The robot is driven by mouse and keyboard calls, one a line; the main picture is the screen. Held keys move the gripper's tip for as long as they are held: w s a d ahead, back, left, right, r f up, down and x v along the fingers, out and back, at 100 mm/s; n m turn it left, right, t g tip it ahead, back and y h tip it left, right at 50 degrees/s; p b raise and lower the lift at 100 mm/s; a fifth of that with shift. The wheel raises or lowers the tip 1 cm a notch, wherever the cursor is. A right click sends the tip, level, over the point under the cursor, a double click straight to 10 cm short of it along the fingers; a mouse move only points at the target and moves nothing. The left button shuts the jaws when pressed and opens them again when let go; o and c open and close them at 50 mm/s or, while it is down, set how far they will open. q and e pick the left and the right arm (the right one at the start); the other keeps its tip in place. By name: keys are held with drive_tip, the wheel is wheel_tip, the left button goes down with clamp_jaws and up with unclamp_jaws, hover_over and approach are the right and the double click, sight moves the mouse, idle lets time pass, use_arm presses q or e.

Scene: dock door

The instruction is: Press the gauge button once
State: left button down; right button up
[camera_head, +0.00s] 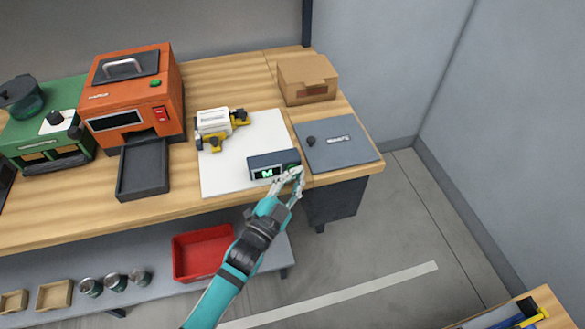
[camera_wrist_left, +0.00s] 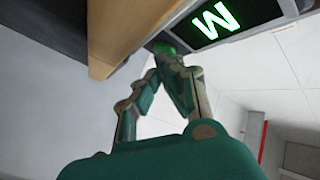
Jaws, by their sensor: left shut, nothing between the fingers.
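The gauge (camera_head: 267,166) is a dark blue-grey box with a small black display showing a green "M". It sits on the white mat near the front edge of the bench. Its green button (camera_head: 292,167) is at the right end of its front. My left gripper (camera_head: 297,173) is shut and empty, with its fingertips right at the button. In the left wrist view the fingertips (camera_wrist_left: 167,56) meet the green button (camera_wrist_left: 163,47), beside the gauge's lit display (camera_wrist_left: 222,18). I cannot tell whether the button is pushed in. My right gripper is not in view.
A white and yellow device (camera_head: 214,122) stands on the white mat (camera_head: 222,178). A grey plate with a black knob (camera_head: 345,148) lies to the right, with a cardboard box (camera_head: 306,79) behind it. An orange machine (camera_head: 130,97) stands left. A red bin (camera_head: 196,257) is below the bench.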

use_arm(q)
drive_tip(key=shift+s, duration=0.1)
drive_tip(key=shift+s+d, duration=0.2)
drive_tip(key=shift+s, duration=0.45)
drive_tip(key=shift+s+d+p, duration=0.25)
drive_tip(key=shift+s, duration=0.55)
drive_tip(key=shift+s+d+p, duration=0.3)
drive_tip(key=shift+s, duration=0.45)
drive_tip(key=shift+s+d+p, duration=0.25)
drive_tip(key=shift+s, duration=0.55)
